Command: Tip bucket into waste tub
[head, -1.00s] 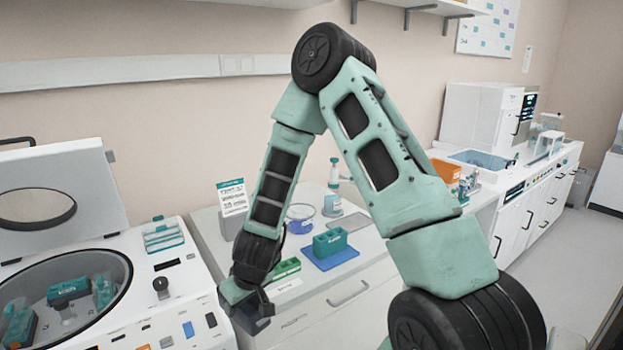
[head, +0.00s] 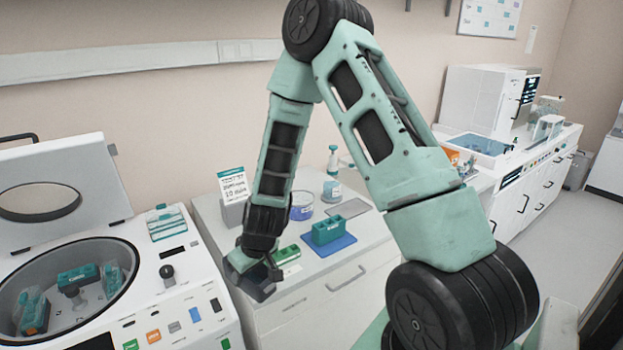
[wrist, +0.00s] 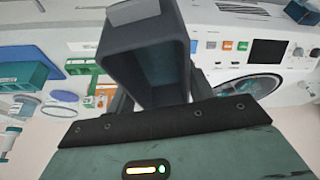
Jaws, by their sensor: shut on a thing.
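My gripper (head: 258,264) is shut on a dark grey bucket (head: 258,287) in front of the bench, beside the centrifuge. In the wrist view the bucket (wrist: 140,62) is a deep rectangular box between the fingers. I see into its open mouth and its bluish inner wall; no clear contents show, and I cannot tell whether liquid lies at the bottom. I cannot pick out a waste tub with certainty in either view.
A centrifuge (head: 178,268) with raised lid and teal racks in its bowl stands left. A water basin (head: 480,145) lies far right.

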